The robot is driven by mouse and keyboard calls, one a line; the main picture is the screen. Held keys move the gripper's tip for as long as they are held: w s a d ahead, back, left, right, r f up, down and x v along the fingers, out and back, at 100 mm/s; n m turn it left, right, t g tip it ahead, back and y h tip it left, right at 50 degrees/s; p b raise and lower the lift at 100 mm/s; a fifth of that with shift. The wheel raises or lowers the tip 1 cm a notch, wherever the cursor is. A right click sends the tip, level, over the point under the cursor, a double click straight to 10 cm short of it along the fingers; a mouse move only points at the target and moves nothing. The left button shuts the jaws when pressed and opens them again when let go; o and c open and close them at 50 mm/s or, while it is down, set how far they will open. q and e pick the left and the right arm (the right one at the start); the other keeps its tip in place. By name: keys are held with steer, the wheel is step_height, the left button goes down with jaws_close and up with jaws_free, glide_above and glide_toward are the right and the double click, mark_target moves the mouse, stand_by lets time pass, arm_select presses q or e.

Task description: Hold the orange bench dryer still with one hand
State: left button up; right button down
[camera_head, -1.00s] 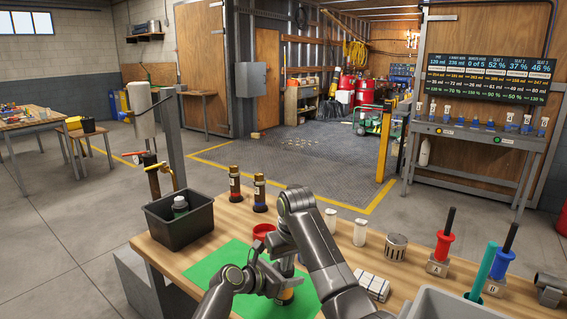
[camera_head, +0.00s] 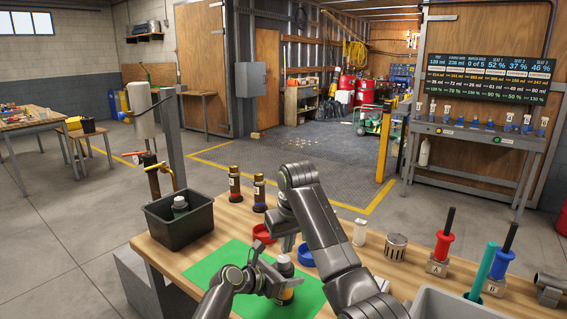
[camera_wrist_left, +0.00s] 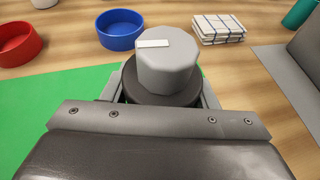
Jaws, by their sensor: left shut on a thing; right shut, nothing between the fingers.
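I cannot make out an orange bench dryer for certain in either view. My left gripper (camera_head: 277,283) is shut on a dark bottle with a grey cap (camera_head: 285,267), upright over the green mat (camera_head: 222,262). In the left wrist view the bottle's faceted grey cap (camera_wrist_left: 168,68) has a white mark and rises above a dark collar; the jaws are beside the collar. My right gripper (camera_head: 287,240) is shut and empty, just above and behind the cap. My right arm partly hides the bench behind it.
A red dish (camera_head: 263,234) and a blue dish (camera_head: 306,255) stand close behind the bottle. A black bin (camera_head: 180,222), two dark bottles (camera_head: 259,193) and a perforated metal cup (camera_head: 396,247) are farther out. A folded cloth (camera_wrist_left: 217,29) lies beyond the cap.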

arm_select(q)
steer(key=o, duration=1.2)
steer(key=shift+o, duration=0.2)
